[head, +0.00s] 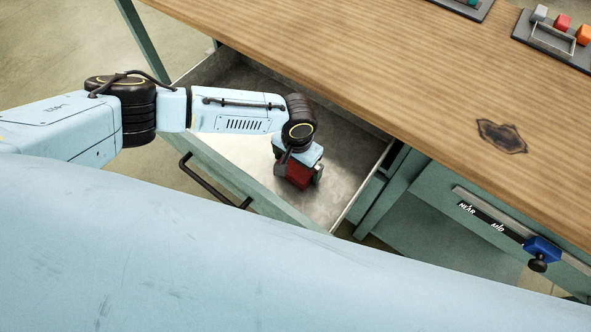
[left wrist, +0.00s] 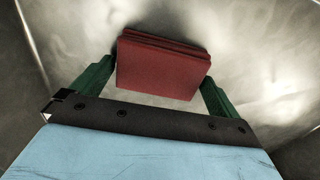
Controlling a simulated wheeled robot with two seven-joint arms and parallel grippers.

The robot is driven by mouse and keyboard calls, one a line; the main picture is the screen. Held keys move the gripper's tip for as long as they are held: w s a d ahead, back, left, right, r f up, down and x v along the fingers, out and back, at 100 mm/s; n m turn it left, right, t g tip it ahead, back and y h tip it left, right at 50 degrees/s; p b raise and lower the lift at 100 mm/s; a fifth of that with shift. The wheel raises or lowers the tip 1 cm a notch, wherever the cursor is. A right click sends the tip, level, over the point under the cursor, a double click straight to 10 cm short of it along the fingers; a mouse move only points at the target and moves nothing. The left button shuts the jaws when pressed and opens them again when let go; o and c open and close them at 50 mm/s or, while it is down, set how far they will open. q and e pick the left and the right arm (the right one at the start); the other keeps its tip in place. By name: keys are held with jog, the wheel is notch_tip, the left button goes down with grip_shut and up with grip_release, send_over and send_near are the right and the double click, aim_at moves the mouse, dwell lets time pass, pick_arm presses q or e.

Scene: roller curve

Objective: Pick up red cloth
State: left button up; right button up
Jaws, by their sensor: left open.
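The red cloth (head: 297,175) is a folded, block-like stack inside the open metal drawer (head: 350,165). In the left wrist view the red cloth (left wrist: 160,66) lies between the two green fingers of my left gripper (left wrist: 155,80). A narrow gap shows beside the cloth at the right finger; contact at the left finger is hard to tell. In the head view my left gripper (head: 299,176) points down into the drawer at the cloth, partly hiding it. It is open. My right gripper is out of view.
A wooden worktop (head: 400,90) overhangs the drawer's back side. The drawer has a dark bar handle (head: 212,183) on its front. A blue slider knob (head: 541,250) sits on a labelled rail at the right. Trays with coloured blocks (head: 555,35) stand at the top right.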

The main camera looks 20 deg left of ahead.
aim_at(297, 166)
pick_arm(q)
jog(key=shift+c, duration=0.4)
jog(key=c, duration=0.6)
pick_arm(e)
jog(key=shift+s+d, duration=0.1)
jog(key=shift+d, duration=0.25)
pick_arm(q)
jog(key=shift+r, duration=0.2)
notch_tip(297, 166, up, 9)
jog(key=p, duration=0.2)
jog(key=shift+f+p, duration=0.2)
jog(key=shift+p, duration=0.2)
jog(key=shift+r, duration=0.45)
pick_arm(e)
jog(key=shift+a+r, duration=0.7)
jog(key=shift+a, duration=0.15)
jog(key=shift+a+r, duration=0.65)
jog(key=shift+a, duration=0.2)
